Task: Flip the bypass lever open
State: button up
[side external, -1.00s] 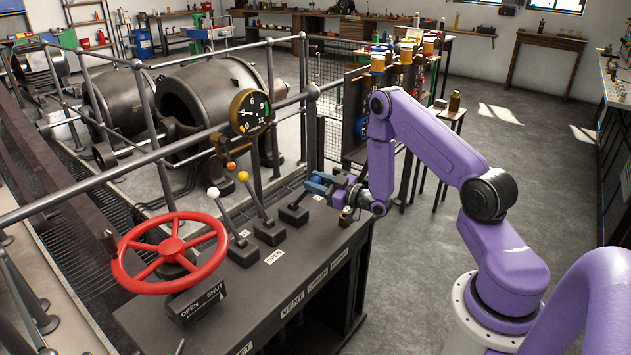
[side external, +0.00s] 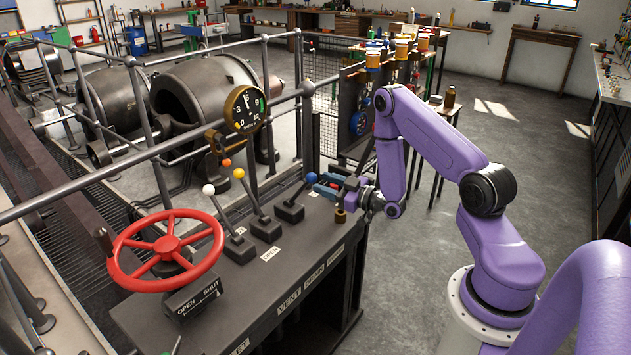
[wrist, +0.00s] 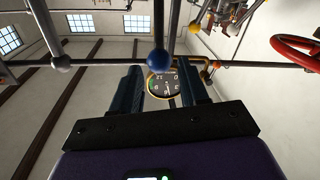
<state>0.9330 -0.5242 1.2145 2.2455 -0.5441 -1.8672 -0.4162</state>
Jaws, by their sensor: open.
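Three levers stand in a row on the dark console. The lever with a blue knob (side external: 312,177) is closest to my gripper and leans up to the right from its base. I cannot read a bypass label by it. My gripper (side external: 323,188) is open, with its blue fingers just right of the blue knob. In the wrist view, the blue knob (wrist: 158,60) shows between and just beyond the two fingertips (wrist: 160,76). I cannot tell whether they touch it. The yellow-knobbed lever (side external: 239,174) and white-knobbed lever (side external: 208,190) stand farther left.
A red handwheel (side external: 166,250) is at the console's left end, by an OPEN/SHUT plate (side external: 197,298). A round gauge (side external: 245,109) hangs behind the levers by a grey railing (side external: 170,150). A small brass piece (side external: 340,216) is below my gripper. Open floor lies right of the console.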

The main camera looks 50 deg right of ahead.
jog(key=s, duration=0.7)
jog(key=shift+d, duration=0.35)
jog(key=shift+f, duration=0.1)
jog(key=w+a+n+g+y, duration=0.4)
jog(key=a+n+g, duration=0.15)
jog(key=a, duration=0.65)
jog(key=s+a+r+n+g+h, duration=0.1)
jog(key=s+a+r+g, duration=0.15)
jog(key=a, duration=0.25)
jog(key=s+a+r+g, duration=0.1)
jog(key=a+g, duration=0.2)
jog(key=a, duration=0.1)
jog(key=s+a+r+n+g+h, duration=0.1)
jog(key=s+r, duration=0.4)
jog(key=s, duration=0.7)
jog(key=s+a+r+n+g+h, duration=0.1)
jog(key=s+r+g+h, duration=0.2)
jog(key=s, duration=1)
notch_tip(320, 180, up, 2)
jog(key=g, duration=0.3)
jog(key=shift+s+a+h, duration=0.15)
jog(key=shift+a+h, duration=0.1)
jog(key=shift+h, duration=0.05)
